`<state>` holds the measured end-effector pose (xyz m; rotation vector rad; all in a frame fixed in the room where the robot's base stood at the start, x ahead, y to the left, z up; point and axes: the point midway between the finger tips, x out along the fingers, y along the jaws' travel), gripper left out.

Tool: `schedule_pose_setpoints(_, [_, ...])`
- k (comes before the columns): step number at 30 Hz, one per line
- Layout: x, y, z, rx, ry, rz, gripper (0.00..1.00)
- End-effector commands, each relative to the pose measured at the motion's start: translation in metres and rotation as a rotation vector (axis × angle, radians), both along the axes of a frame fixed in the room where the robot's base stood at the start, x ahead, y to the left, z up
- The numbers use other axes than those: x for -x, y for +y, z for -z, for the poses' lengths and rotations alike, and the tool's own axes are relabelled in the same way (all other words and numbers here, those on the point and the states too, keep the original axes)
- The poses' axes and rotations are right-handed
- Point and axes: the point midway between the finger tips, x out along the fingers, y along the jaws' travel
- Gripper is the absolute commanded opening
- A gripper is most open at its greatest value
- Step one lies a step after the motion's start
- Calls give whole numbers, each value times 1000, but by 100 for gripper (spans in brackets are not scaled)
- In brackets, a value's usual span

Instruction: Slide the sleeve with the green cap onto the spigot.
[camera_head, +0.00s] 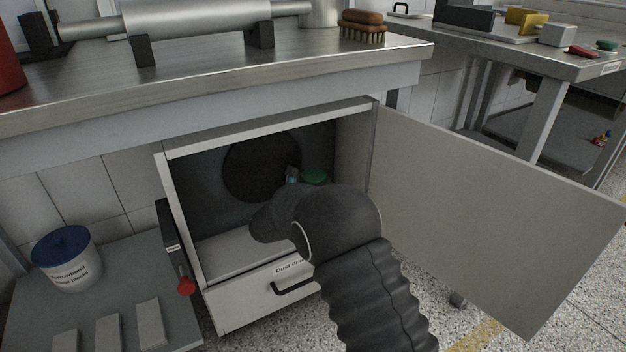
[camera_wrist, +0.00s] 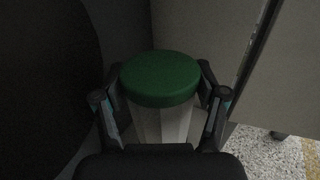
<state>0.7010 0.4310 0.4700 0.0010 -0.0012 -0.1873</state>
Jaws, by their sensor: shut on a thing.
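The sleeve with the green cap (camera_wrist: 160,78) is between the fingers of my gripper (camera_wrist: 160,112) in the wrist view; its pale body shows below the cap. In the head view the green cap (camera_head: 314,176) shows inside the open cabinet, just beyond my wrist. My gripper is shut on the sleeve; one fingertip (camera_head: 292,175) shows left of the cap and my arm hides the rest. I cannot make out the spigot in either view. A large dark round shape (camera_head: 258,170) is on the cabinet's back wall, left of the cap.
The cabinet (camera_head: 190,225) frames my gripper on the left and above. Its door (camera_head: 490,210) stands wide open to the right. A drawer with a black handle (camera_head: 292,287) is below. A steel bench (camera_head: 220,65) overhangs the cabinet. A white tub with a blue lid (camera_head: 66,262) stands left.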

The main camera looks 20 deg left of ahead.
Motion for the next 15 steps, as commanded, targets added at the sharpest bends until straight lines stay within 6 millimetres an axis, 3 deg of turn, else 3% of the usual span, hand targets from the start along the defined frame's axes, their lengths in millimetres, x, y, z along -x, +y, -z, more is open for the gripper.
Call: schedule_pose_setpoints(15, [0, 0, 11, 0, -1, 0, 29])
